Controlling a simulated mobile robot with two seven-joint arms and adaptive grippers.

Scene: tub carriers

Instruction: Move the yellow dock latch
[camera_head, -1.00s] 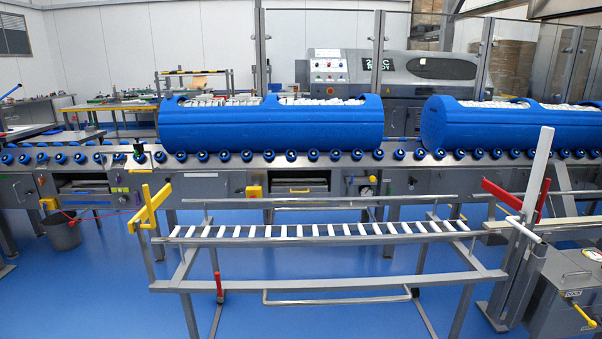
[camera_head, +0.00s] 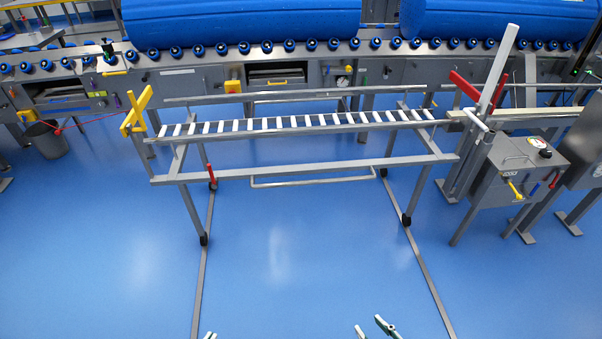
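The yellow dock latch (camera_head: 136,112) appears to be the yellow crossed-bar piece at the left end of the roller cart (camera_head: 300,171). One of its bars slants up to the right, and it sits beside the cart's left end. My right gripper (camera_head: 373,329) shows at the bottom edge, right of the middle, with its two pale green fingertips apart and nothing visible between them. Only a small tip of my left gripper (camera_head: 210,336) shows at the bottom edge, so its opening is unclear. Both grippers are far from the latch, nearer to me.
A conveyor (camera_head: 205,82) with blue rollers and large blue tubs (camera_head: 240,22) runs behind the cart. A grey post with a red lever (camera_head: 466,88) stands at the cart's right end. A bucket (camera_head: 46,139) is at left. Two floor rails (camera_head: 199,285) run toward me over open blue floor.

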